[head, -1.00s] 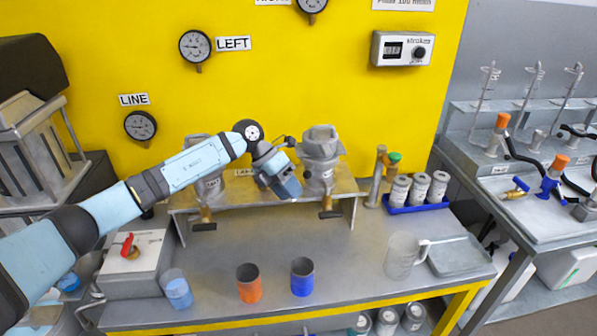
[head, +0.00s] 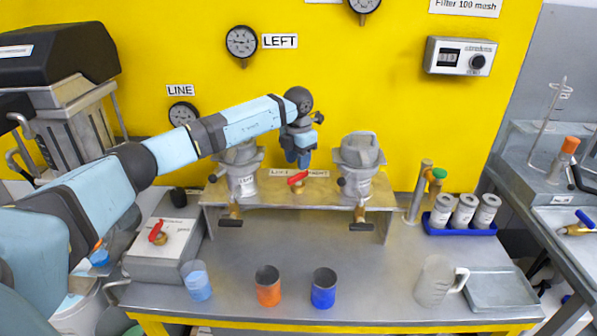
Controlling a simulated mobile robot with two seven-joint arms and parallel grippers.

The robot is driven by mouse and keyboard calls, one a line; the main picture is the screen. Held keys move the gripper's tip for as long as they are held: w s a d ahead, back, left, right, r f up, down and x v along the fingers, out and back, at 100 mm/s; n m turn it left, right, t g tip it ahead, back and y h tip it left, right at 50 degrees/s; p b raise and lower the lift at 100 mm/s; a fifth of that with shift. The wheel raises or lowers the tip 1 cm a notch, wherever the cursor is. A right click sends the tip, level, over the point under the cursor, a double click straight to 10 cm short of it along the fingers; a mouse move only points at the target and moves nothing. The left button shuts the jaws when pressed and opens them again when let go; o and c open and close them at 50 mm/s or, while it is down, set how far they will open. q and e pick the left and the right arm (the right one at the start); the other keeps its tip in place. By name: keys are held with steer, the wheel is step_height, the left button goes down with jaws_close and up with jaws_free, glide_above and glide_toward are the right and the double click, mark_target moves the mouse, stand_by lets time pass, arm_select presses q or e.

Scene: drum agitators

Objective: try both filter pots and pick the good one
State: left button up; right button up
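Two grey filter pots stand on a raised metal shelf: the left pot (head: 241,178) and the right pot (head: 356,182). Each has a drain tap with a dark handle below it, the left tap (head: 231,217) and the right tap (head: 361,221). A red-handled valve (head: 298,179) sits between the pots. My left gripper (head: 303,163) points down just above and behind this red handle; I cannot tell whether its fingers are apart or touch the handle. An orange cup (head: 268,287) and a blue cup (head: 323,289) stand in front. My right gripper is not in view.
A light-blue beaker (head: 196,281) stands left of the cups, and a clear jug (head: 437,281) and a metal tray (head: 500,290) at right. A blue rack (head: 462,228) holds 3 cans. A grey box (head: 163,248) with a red handle is at left. Gauges hang on the yellow wall.

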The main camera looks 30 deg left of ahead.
mark_target(298, 174)
arm_select(q)
steer(key=shift+f, duration=2.25)
steer(key=shift+c, duration=0.2)
jaws_close()
